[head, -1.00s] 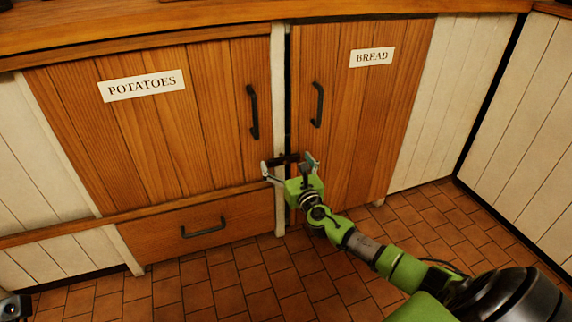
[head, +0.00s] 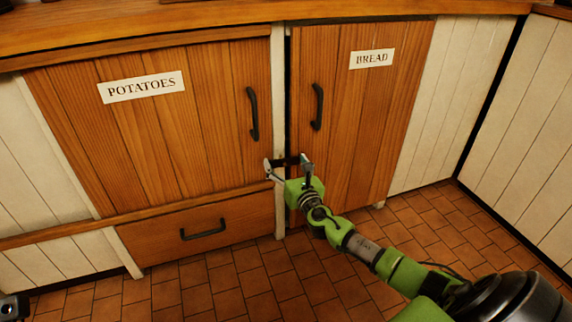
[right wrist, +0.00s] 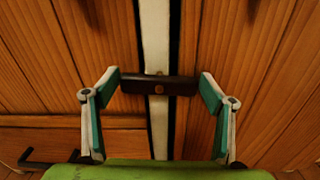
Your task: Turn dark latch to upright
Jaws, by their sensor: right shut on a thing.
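The dark latch (right wrist: 150,84) is a short bar lying level across the pale post between the two cupboard doors, with a round pivot screw near its middle. It also shows in the head view (head: 287,161), partly hidden by my gripper. My right gripper (right wrist: 160,85) is shut on the latch, one finger pad at each end of the bar. In the head view my right gripper (head: 287,164) reaches it from the lower right. The fingers of my left gripper are not seen.
The POTATOES door (head: 150,130) is left of the post and the BREAD door (head: 360,110) right of it; both look closed. Their dark handles (head: 252,113) (head: 317,106) stand out above the latch. A drawer (head: 200,228) sits low at left. The tiled floor (head: 240,285) is clear in front.

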